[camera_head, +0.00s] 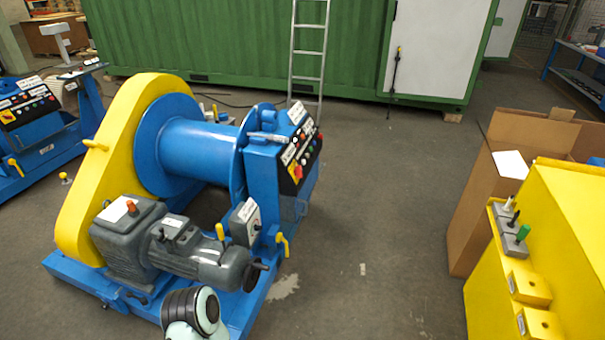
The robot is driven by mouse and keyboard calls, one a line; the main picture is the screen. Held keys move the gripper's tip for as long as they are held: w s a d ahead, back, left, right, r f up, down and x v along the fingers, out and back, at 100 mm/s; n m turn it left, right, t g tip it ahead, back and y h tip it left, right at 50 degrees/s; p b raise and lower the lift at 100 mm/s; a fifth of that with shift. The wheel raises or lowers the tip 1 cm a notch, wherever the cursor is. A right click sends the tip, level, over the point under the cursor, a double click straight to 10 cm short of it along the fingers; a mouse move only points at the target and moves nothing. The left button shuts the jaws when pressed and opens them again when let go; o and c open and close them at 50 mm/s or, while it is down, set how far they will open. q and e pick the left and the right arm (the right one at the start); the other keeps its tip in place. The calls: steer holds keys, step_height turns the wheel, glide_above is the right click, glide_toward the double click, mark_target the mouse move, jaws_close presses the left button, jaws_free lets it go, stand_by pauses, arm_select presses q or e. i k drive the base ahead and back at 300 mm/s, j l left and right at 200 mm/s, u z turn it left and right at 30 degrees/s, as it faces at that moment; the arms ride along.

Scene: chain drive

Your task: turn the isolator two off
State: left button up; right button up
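A blue winch (195,148) with a yellow chain guard (118,140) and a grey motor (210,258) stands at left centre. Its blue control box (277,165) carries a dark panel with coloured buttons and a yellow-and-red rotary switch (297,171). A small grey box (245,222) with a white-faced front stands below. A similar yellow-and-red switch (7,116) shows on the second blue machine at the far left. The labels are too small to read, so I cannot tell which switch is isolator two, nor its setting. Neither gripper shows; a white and black arm part of mine enters at the bottom.
Yellow handles (282,243) stick out near the winch base. A yellow cabinet (548,235) and a cardboard box (490,190) stand at right. A green container (230,45) and a ladder (308,60) are behind. The floor (380,220) between winch and cabinet is clear.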

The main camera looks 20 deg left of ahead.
mark_target(297, 172)
steer(key=i+u, duration=0.15)
steer(key=u, duration=0.2)
steer(key=i+u, duration=0.1)
steer(key=u, duration=0.2)
steer(key=i+l+u, duration=0.15)
steer(key=i, duration=0.25)
steer(key=i+l+u, duration=0.2)
steer(key=i, duration=0.25)
steer(key=i+l+u, duration=0.15)
steer(key=i, duration=0.25)
steer(key=l, duration=0.1)
